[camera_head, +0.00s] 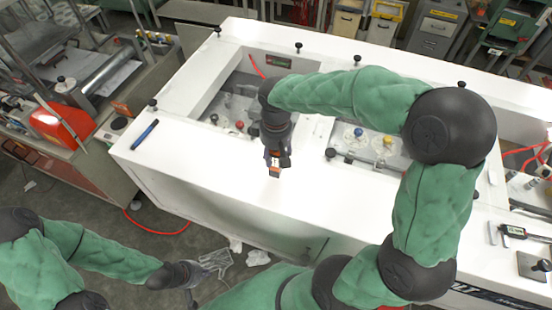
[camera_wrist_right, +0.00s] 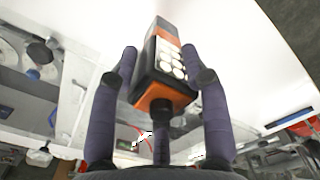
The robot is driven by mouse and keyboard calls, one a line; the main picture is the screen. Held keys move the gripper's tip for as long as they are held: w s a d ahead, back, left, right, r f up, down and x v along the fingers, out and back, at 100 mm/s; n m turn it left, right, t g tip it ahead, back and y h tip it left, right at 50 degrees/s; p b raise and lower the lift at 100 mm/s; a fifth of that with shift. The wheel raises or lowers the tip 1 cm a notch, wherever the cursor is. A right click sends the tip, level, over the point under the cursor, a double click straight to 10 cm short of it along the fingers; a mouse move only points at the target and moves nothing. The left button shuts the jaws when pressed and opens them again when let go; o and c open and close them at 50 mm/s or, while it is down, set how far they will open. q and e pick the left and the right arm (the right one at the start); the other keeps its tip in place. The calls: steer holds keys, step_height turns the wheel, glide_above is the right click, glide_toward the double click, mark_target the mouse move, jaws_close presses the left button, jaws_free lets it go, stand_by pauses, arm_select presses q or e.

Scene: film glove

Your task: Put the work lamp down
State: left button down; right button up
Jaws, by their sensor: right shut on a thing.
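The work lamp (camera_wrist_right: 166,62) is a black and orange block with several round white lights on its face. In the right wrist view it sits between the dark fingers of my right gripper (camera_wrist_right: 160,80), which is shut on it. In the head view the right gripper (camera_head: 277,158) points down over the front part of the white bench top (camera_head: 200,165). A small orange end of the lamp (camera_head: 274,172) shows below the fingers. Whether the lamp touches the bench top is unclear. My left gripper (camera_head: 198,283) is low at the bottom left, in front of the bench; its fingers are hard to make out.
A blue marker (camera_head: 145,134) lies on the bench's left part. Recessed bays with knobs and fittings (camera_head: 372,140) open behind the right gripper. A caliper (camera_head: 524,233) lies at the far right. Bare white surface lies left and right of the lamp. A red machine part (camera_head: 62,124) stands left.

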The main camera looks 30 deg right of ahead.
steer(key=shift+f, duration=1.6)
steer(key=shift+f, duration=0.2)
steer(key=o, duration=1.3)
steer(key=shift+r, duration=0.15)
step_height(320, 180, up, 12)
steer(key=shift+r, duration=0.1)
